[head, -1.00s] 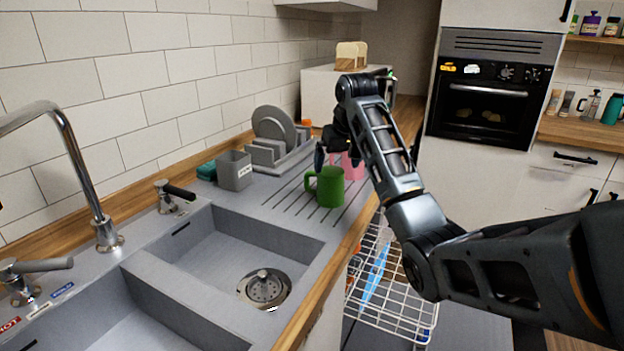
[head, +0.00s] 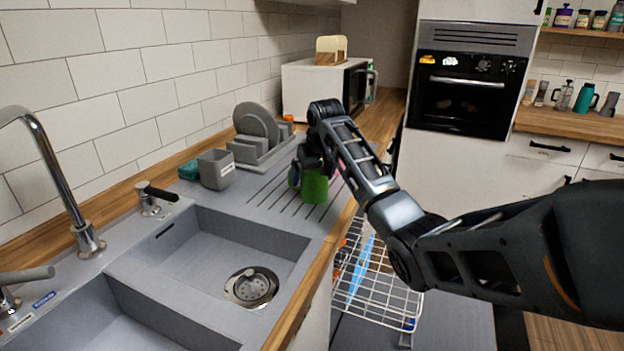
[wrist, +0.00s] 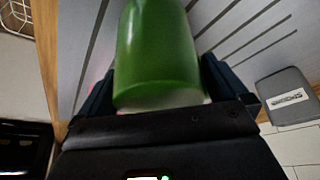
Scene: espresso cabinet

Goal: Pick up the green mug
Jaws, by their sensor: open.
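The green mug (head: 315,187) stands upright on the grooved drainboard (head: 268,205) beside the sink. The mug's handle is not clear in either view. A pink thing (head: 339,168) shows behind my arm, mostly hidden.
A grey dish rack with plates (head: 258,130) and a grey caddy (head: 215,170) stand behind the mug, near the wall. The sink basin (head: 215,250) is in front. A pulled-out white wire rack (head: 375,290) is below the counter edge. A microwave (head: 325,90) stands at the back.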

